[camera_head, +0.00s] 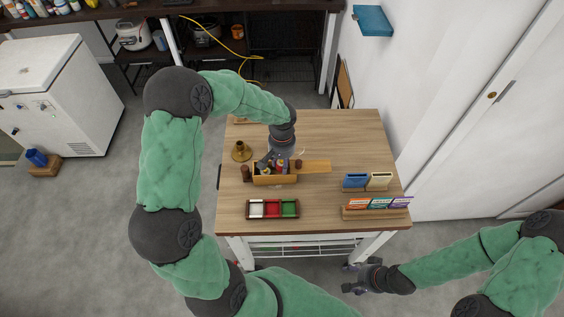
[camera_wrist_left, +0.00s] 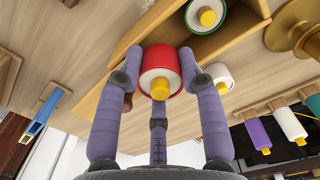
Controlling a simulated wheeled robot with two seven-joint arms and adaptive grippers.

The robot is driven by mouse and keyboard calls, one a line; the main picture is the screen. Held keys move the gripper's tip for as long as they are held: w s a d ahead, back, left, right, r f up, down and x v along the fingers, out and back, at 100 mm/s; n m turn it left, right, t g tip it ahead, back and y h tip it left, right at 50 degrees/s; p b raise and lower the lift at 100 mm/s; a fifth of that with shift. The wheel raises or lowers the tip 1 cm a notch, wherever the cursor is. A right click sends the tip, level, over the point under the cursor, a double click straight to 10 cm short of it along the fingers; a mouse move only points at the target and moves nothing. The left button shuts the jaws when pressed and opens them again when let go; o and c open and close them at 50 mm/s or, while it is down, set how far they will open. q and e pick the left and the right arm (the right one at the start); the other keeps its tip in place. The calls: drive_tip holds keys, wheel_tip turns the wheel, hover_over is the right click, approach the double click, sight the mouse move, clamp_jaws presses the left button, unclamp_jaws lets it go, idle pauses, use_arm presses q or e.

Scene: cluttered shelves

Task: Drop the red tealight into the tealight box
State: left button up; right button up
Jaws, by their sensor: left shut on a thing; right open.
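The red tealight (camera_wrist_left: 158,58), with a yellow tip, is pinched between the fingers of my left gripper (camera_wrist_left: 160,66). In the head view my left gripper (camera_head: 277,160) is over the back edge of a small wooden box (camera_head: 275,180). In the wrist view a wooden box wall (camera_wrist_left: 120,72) runs close beside the held tealight, and a green tealight (camera_wrist_left: 205,14) sits inside the box. A white tealight (camera_wrist_left: 217,76) shows behind a finger. In the head view the held tealight is hard to pick out. My right gripper (camera_head: 357,280) is open and empty, below the table's front edge.
A brass candlestick (camera_head: 241,152) stands left of the box. A dark tray (camera_head: 272,217) with white, red and green sections lies in front. Card holders (camera_head: 375,212) stand at the right. The back right of the table (camera_head: 345,135) is bare.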

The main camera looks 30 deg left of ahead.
use_arm(q)
drive_tip(key=shift+r, duration=0.1)
drive_tip(key=o, duration=1.2)
drive_tip(key=shift+r, duration=0.15)
drive_tip(key=shift+r+p, duration=0.95)
drive_tip(key=shift+r, duration=0.4)
drive_tip(key=shift+r, duration=0.1)
drive_tip(key=shift+r+p, duration=2.05)
drive_tip(key=shift+r, duration=0.85)
drive_tip(key=shift+f, duration=0.1)
